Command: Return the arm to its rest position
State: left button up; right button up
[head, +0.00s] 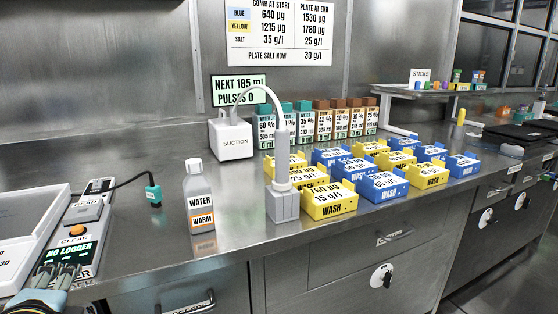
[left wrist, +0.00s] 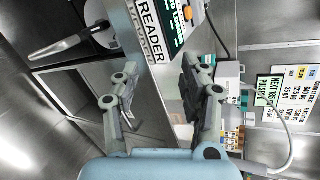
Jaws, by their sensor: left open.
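My left gripper (head: 48,282) is at the lower left corner of the head view, in front of the reader device (head: 82,252) at the bench's front edge. In the left wrist view my left gripper (left wrist: 160,85) has its two grey fingers spread apart with nothing between them. The view is turned on its side, and the reader (left wrist: 155,35) shows beyond the fingertips. Whether the gripper touches the reader or the bench cannot be told. My right gripper is not in view.
A water bottle (head: 199,200) stands on the steel bench (head: 150,255). Behind it is a white suction box (head: 230,140) with a curved tube ending in a grey block (head: 282,204). Yellow and blue wash boxes (head: 329,199) fill the middle. A white tray (head: 30,215) lies at left.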

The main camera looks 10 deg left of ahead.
pick_arm(q)
jog(key=s+d+f+n+g+h, duration=0.2)
jog(key=s+d+n+g+h, duration=0.25)
jog(key=s+n, duration=0.3)
jog(key=s+d+f+n+g+h, duration=0.3)
jog(key=s+d+n, duration=0.25)
jog(key=s, duration=0.25)
notch_tip(320, 180, down, 25)
jog(key=s+a+n+g, duration=0.1)
jog(key=s+a, duration=0.1)
jog(key=a, duration=0.1)
jog(key=s+f+g, duration=0.1)
jog(key=s+f, duration=1.5)
jog(key=s, duration=0.2)
jog(key=shift+s+a+f, duration=0.25)
jog(key=shift+s+a, duration=0.1)
jog(key=shift+a, duration=0.1)
